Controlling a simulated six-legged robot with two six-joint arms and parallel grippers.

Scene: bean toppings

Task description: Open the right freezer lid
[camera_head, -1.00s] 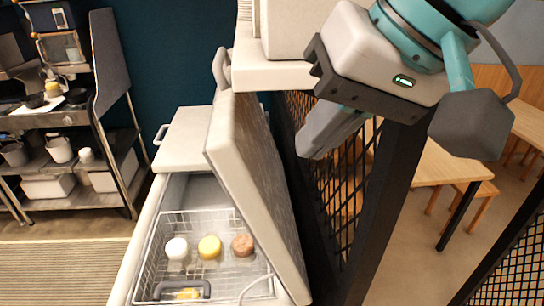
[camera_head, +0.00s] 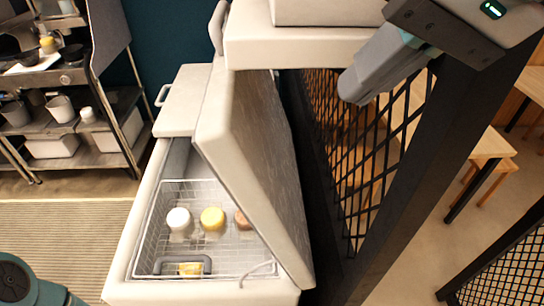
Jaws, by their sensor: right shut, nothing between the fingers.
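The chest freezer (camera_head: 126,262) stands at the lower middle of the head view. Its right lid (camera_head: 222,125) is raised and tilted to the right, standing steeply beside the opening. Inside, a wire basket (camera_head: 150,225) holds a white tub (camera_head: 178,220), a yellow tub (camera_head: 212,218) and a brown tub (camera_head: 242,220), partly hidden by the lid. The other lid (camera_head: 184,100) lies flat at the back. My right gripper (camera_head: 352,90) is shut and empty, up and to the right of the raised lid, apart from it. My left gripper is out of view.
A black mesh partition (camera_head: 400,215) stands right of the freezer, close to the raised lid and below my right gripper. A white counter (camera_head: 300,47) is behind the lid. A metal shelf rack (camera_head: 110,150) stands at the left. Open floor with a striped mat (camera_head: 60,225) lies left of the freezer.

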